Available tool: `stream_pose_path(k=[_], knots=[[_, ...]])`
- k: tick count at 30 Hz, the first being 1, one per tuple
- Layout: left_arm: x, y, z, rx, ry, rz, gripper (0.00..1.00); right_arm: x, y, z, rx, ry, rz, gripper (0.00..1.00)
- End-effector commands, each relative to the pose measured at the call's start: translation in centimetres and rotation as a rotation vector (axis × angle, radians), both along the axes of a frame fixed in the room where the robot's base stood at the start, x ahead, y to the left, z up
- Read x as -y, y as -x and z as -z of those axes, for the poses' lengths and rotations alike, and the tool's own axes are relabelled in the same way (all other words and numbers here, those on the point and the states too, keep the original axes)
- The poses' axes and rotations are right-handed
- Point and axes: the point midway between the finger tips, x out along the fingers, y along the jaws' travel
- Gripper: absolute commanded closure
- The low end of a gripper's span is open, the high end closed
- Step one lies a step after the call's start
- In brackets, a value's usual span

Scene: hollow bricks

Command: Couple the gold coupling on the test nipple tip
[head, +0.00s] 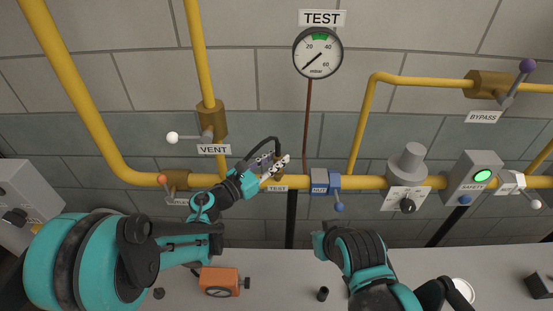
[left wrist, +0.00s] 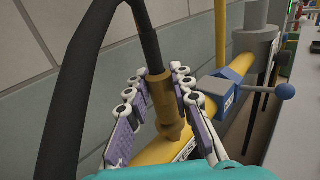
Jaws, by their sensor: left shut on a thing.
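My left gripper (head: 277,164) is at the yellow pipe, just above a small label under the pipe. In the left wrist view its fingers (left wrist: 160,90) are shut on the gold coupling (left wrist: 161,92), one on each side. A black hose (left wrist: 147,35) runs into the coupling's top, and the hose (head: 262,141) loops above the gripper in the head view. Below the coupling, a gold-brown fitting, seemingly the test nipple (left wrist: 178,131), stands in front of the yellow pipe. The two look in line; I cannot tell whether they touch or are joined. My right gripper's fingers do not show.
A blue-handled valve (head: 320,182) sits on the pipe just right of the gripper. A gauge (head: 318,53) hangs above, with a thin brown tube running down. An orange device (head: 220,282) and a small black cylinder (head: 323,294) are on the pale worktop (head: 275,270) below.

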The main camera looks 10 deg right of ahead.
Motion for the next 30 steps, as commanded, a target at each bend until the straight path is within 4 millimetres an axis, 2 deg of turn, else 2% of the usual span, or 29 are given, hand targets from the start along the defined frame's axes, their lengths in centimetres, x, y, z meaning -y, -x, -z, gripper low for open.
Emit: stream_pose_path(k=[4,5,7,8,16,20,30], knots=[[0.0,0.0,0.5,0.000,0.000,0.000,1.00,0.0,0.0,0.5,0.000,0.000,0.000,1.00],[0.0,0.0,0.5,0.000,0.000,0.000,0.75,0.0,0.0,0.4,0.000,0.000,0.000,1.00],[0.0,0.0,0.4,0.000,0.000,0.000,0.57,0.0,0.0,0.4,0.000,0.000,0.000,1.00],[0.0,0.0,0.4,0.000,0.000,0.000,0.54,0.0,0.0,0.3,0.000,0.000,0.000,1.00],[0.0,0.0,0.4,0.000,0.000,0.000,0.54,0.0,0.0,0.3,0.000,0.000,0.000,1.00],[-0.8,0.4,0.3,0.000,0.000,-0.001,0.54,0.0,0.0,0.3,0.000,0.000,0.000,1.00],[-6.6,4.2,0.4,0.000,0.000,-0.004,0.54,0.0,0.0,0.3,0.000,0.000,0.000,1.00]])
